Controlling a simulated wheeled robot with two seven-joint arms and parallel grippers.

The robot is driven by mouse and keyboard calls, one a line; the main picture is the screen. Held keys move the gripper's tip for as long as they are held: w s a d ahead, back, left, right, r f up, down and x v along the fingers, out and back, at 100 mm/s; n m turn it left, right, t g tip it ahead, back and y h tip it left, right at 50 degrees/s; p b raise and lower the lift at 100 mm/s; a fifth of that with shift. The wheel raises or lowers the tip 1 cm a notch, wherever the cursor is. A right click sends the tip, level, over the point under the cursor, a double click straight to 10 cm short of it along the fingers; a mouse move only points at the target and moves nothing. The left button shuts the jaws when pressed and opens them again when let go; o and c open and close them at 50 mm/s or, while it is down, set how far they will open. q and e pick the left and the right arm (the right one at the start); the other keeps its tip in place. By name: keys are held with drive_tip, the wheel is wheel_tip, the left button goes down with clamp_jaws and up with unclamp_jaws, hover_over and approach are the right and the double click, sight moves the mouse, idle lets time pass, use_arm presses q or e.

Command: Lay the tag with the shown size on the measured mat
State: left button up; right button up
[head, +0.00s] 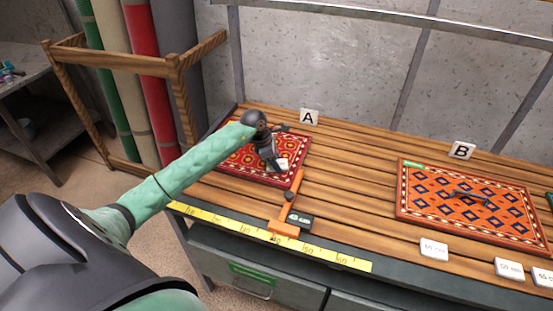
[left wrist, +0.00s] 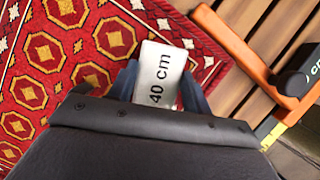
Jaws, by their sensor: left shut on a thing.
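My left gripper (head: 274,164) is shut on a white tag (left wrist: 160,75) and is over the right part of the red patterned mat (head: 240,160) by sign A. The tag reads "40 cm" in the left wrist view; its lower end is hidden by the gripper. The tag also shows small in the head view (head: 283,164). I cannot tell whether it touches the mat. An orange measuring tool (head: 286,228) with a dark display (head: 299,222) stands at the mat's right side; its reading is too small to read. My right gripper is not in view.
An orange-red mat (head: 420,205) by sign B (head: 461,151) carries a small dark tool (head: 472,196). Several white tags, including one at the front (head: 434,248), lie along the bench edge. A yellow ruler (head: 330,257) runs along the front. Bare slats lie between the mats.

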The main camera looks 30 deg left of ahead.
use_arm(q)
drive_tip(key=shift+f, duration=0.15)
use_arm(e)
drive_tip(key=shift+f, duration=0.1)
use_arm(q)
drive_tip(key=shift+f+b, duration=0.15)
drive_tip(key=shift+b, duration=0.15)
drive_tip(key=o, duration=1)
drive_tip(key=shift+c, duration=0.2)
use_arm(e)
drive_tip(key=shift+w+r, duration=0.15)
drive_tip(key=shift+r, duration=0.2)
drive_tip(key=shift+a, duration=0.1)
